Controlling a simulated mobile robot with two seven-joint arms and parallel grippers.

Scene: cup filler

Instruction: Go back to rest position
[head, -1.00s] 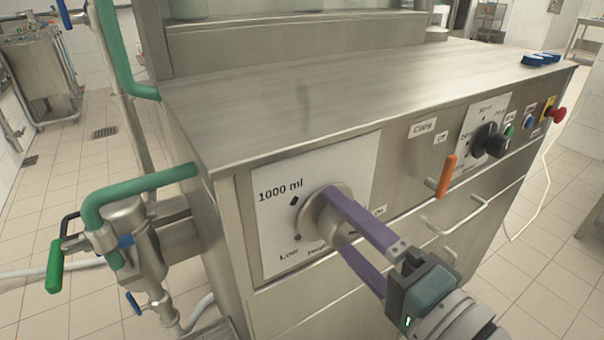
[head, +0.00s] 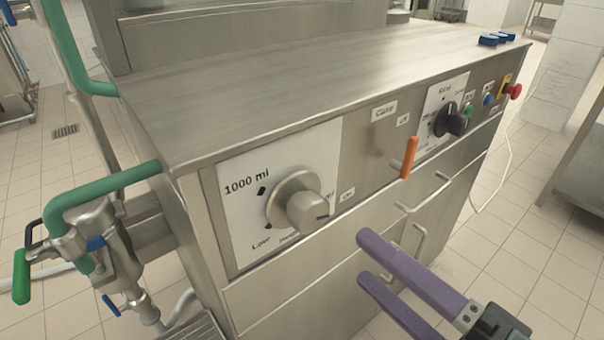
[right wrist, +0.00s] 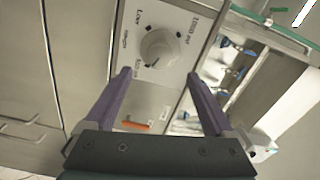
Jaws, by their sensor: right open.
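My right gripper (head: 362,258) has purple fingers and is open and empty. In the head view it is in front of the cabinet, to the lower right of the large knob and clear of it. The large silver knob (head: 303,205) sits on a white dial plate (head: 237,208) marked 1000 ml and Low. In the right wrist view the knob (right wrist: 160,48) shows beyond and between the open fingertips (right wrist: 160,78), with space between. My left gripper is not in view.
The steel cabinet (head: 260,85) has an orange lever (head: 409,157), a black knob (head: 455,120), a red button (head: 514,91) and protruding drawer handles (head: 437,190). Green pipes (head: 105,185) and a valve stand at the left. Tiled floor at the right is mostly clear.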

